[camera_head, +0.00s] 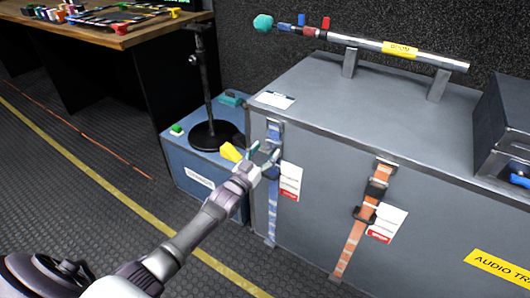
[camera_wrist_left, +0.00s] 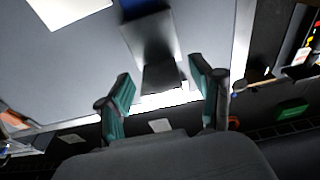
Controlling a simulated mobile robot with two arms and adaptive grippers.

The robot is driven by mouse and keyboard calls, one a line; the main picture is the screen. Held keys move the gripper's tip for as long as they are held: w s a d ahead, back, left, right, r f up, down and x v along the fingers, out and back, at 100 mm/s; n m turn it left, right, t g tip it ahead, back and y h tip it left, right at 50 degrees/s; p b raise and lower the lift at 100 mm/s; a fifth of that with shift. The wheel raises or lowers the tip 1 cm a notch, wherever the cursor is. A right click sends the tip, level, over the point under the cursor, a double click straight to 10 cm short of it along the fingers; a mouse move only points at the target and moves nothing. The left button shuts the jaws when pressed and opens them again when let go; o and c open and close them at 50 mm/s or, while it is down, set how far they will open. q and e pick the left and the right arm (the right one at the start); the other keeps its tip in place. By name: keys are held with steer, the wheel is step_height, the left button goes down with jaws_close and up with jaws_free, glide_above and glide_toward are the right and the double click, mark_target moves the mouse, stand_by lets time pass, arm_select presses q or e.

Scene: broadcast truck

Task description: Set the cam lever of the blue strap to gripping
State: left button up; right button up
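The blue strap (camera_head: 272,212) hangs down the front of the large grey case at its left end. My right gripper is not in view.
An orange strap (camera_head: 352,245) with its own buckle and tag is further right on the grey case (camera_head: 330,130). A blue box (camera_head: 190,150) carrying a black stand (camera_head: 207,90) is close on the left. A metal bar (camera_head: 400,50) lies on top. Floor in front is open.

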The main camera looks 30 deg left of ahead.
arm_select(q)
steer(key=s+a+f, duration=0.1)
steer(key=s, duration=1)
steer(key=shift+s+f, duration=0.4)
